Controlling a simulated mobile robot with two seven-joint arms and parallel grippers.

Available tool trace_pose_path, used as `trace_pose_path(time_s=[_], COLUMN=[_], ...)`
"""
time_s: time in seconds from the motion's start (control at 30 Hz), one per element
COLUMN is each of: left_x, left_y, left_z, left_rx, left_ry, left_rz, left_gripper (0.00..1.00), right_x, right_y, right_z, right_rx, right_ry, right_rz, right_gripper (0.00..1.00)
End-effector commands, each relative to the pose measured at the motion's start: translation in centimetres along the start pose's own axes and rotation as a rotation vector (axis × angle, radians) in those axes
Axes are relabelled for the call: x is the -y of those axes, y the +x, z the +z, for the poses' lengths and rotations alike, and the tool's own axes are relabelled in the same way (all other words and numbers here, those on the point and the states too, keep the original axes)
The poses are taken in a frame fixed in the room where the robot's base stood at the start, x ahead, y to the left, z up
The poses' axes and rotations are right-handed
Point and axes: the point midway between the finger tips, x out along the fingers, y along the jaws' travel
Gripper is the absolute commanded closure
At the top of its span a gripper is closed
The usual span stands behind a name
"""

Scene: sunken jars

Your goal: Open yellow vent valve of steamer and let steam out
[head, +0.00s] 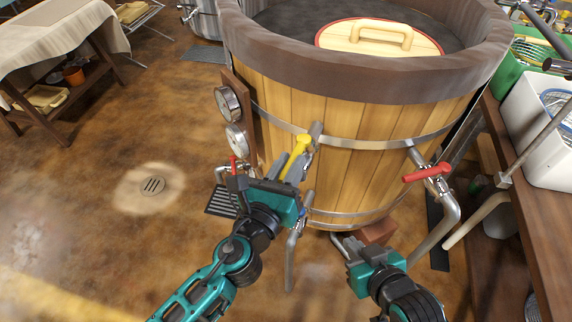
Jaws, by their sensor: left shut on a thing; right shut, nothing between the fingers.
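The steamer is a large wooden tub (340,110) with metal hoops and a dark rim, in the middle of the head view. The yellow vent valve handle (303,142) sticks out on a metal pipe at the tub's front left. My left gripper (297,162) is at this valve, shut on the yellow handle, with its fingers partly covering it. My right gripper (342,240) is shut and empty, low in front of the tub near a brown block. No steam is visible.
A red-handled valve (428,173) and bent pipe stand right of the tub. Two gauges (229,103) are mounted at its left. A wooden bench (540,220) with a white bin (545,125) lines the right. Floor around the drain (153,185) is open.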

Motion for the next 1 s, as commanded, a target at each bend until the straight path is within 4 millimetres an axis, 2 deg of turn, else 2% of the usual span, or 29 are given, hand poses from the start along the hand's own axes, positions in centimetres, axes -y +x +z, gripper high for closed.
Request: trace_pose_path(time_s=[0.37, 0.4, 0.63, 1.0], left_x=[0.06, 0.06, 0.04, -0.19], left_y=[0.02, 0.02, 0.02, 0.07], left_z=[0.00, 0.00, 0.00, 0.04], left_rx=[0.000, 0.000, 0.000, 0.000], left_ry=[0.000, 0.000, 0.000, 0.001], left_rz=[0.000, 0.000, 0.000, 0.000], left_gripper=[1.00, 0.75, 0.53, 0.53], right_x=[0.04, 0.04, -0.03, -0.20], right_y=[0.01, 0.01, 0.00, -0.01], right_z=[-0.09, -0.09, -0.10, -0.21], right_rx=[-0.002, -0.002, -0.003, -0.004], right_ry=[0.001, 0.000, -0.003, -0.011], right_rz=[-0.001, -0.001, -0.001, 0.000], right_gripper=[1.00, 1.00, 1.00, 1.00])
